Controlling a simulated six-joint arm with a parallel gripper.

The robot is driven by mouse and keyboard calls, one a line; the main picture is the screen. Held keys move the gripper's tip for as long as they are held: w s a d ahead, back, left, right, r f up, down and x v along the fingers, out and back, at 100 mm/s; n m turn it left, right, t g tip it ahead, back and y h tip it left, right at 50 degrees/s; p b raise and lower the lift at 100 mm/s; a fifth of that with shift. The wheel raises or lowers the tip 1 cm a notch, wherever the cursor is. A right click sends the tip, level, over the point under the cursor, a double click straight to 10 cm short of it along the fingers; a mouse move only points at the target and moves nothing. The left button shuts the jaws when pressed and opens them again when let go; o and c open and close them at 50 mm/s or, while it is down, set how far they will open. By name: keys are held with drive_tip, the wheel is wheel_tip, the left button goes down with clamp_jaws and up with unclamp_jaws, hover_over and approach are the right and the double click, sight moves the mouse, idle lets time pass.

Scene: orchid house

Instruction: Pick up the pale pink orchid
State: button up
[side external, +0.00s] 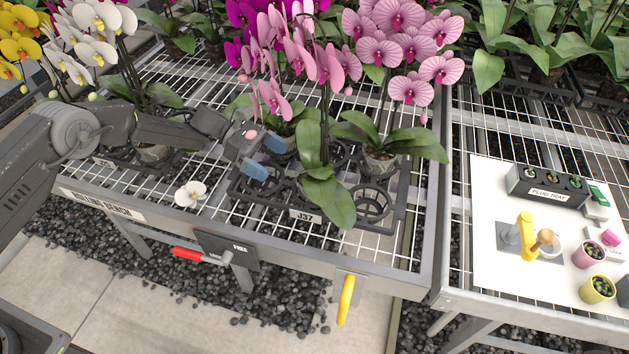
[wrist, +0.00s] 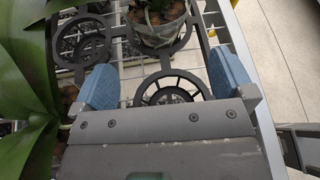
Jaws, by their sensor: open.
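In the side view, a pale pink orchid with darker veins (side external: 411,48) rises from a clear pot (side external: 379,165) at the right of a black ring carrier (side external: 402,205) labelled J37. A plainer pink orchid (side external: 328,66) droops left of it, in the same carrier. My gripper (side external: 265,157) is at the carrier's left side, low among leaves, fingers apart. In the wrist view my gripper (wrist: 165,84) is open and empty, its blue fingertips either side of an empty carrier ring (wrist: 172,92). A clear pot with roots (wrist: 157,30) stands beyond; I cannot tell whose it is.
Broad leaves (side external: 330,200) hang over the carrier front and fill the left of the wrist view (wrist: 25,80). A loose white bloom (side external: 190,194) lies on the mesh bench. Magenta orchids (side external: 240,14) crowd behind. A white board (side external: 500,275) with pots is at right.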

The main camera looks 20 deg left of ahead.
sight(305, 178)
drive_tip(key=x, duration=0.4)
drive_tip(key=shift+d, duration=0.1)
drive_tip(key=shift+r+x, duration=0.2)
drive_tip(key=shift+x, duration=1.1)
drive_tip(key=shift+r+x, duration=0.2)
drive_tip(key=shift+x, duration=1.1)
drive_tip(key=shift+d, duration=0.2)
drive_tip(key=shift+c, duration=0.5)
